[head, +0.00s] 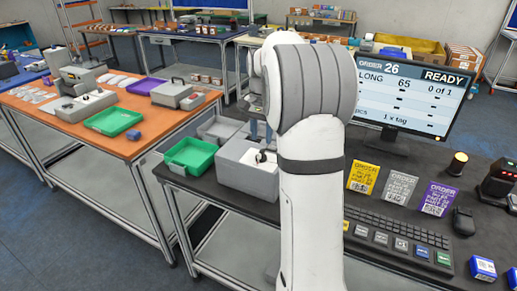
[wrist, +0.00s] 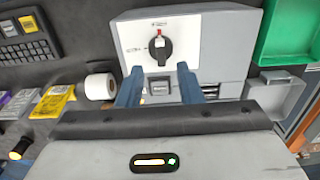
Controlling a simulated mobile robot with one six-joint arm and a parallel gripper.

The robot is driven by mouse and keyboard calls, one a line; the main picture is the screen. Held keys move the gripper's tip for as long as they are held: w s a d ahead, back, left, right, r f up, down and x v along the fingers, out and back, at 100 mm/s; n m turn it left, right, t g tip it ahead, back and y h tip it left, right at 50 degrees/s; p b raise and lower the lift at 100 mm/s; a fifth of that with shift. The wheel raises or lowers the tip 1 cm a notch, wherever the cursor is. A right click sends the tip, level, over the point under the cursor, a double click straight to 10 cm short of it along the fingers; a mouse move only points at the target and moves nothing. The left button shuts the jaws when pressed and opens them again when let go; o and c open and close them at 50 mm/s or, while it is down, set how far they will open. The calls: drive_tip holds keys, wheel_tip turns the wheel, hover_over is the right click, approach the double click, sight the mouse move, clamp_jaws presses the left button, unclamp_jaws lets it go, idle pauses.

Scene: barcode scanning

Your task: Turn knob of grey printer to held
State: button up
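The grey printer (head: 247,168) stands on the dark table, left of my arm in the head view. In the wrist view the printer (wrist: 222,40) shows a white panel with a round black knob (wrist: 159,48). A red mark sits at the knob's top; the position lettering is too small to read. My gripper (wrist: 158,70) is open and empty, its two blue fingers apart below the knob in the picture, one to each side. No contact with the knob shows. A small dark square button (wrist: 159,89) shows between the fingers. In the head view my arm hides most of the gripper.
A green tray (head: 190,156) and a grey tray (wrist: 279,96) lie beside the printer. A white roll (wrist: 100,86) is on its other side, near the keyboard (head: 398,240) and order cards (head: 400,187). A monitor (head: 410,92) stands behind, reading READY.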

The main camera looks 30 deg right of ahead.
sight(261, 151)
drive_tip(key=shift+f, duration=2.65)
